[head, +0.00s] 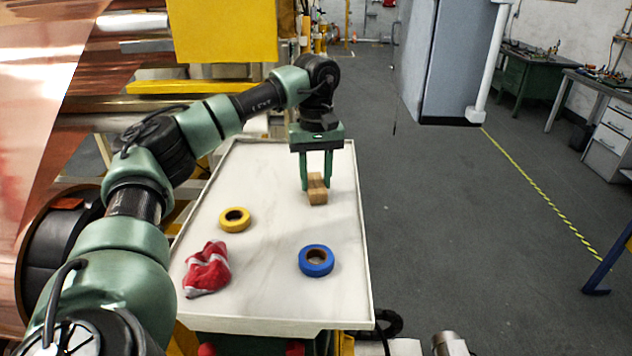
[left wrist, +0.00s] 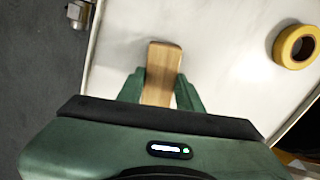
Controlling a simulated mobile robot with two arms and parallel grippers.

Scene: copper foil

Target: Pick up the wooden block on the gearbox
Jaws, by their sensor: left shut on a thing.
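The wooden block (head: 317,195) is a small light-brown piece at the far part of a white-topped surface with a raised rim (head: 366,250). My left gripper (head: 317,184) points down over it, with its two green fingers on either side, shut on the block. In the left wrist view the block (left wrist: 163,62) sticks out between the green fingers (left wrist: 160,82). I cannot tell whether the block touches the surface or hangs just above it. I see nothing that I can clearly name as a gearbox. My right gripper is not in view.
On the white surface are a yellow tape roll (head: 235,220), a blue tape roll (head: 316,261) and a crumpled red-and-white cloth (head: 207,269). Copper foil (head: 40,120) and yellow machinery (head: 222,30) stand left and behind. Open grey floor (head: 450,220) lies to the right.

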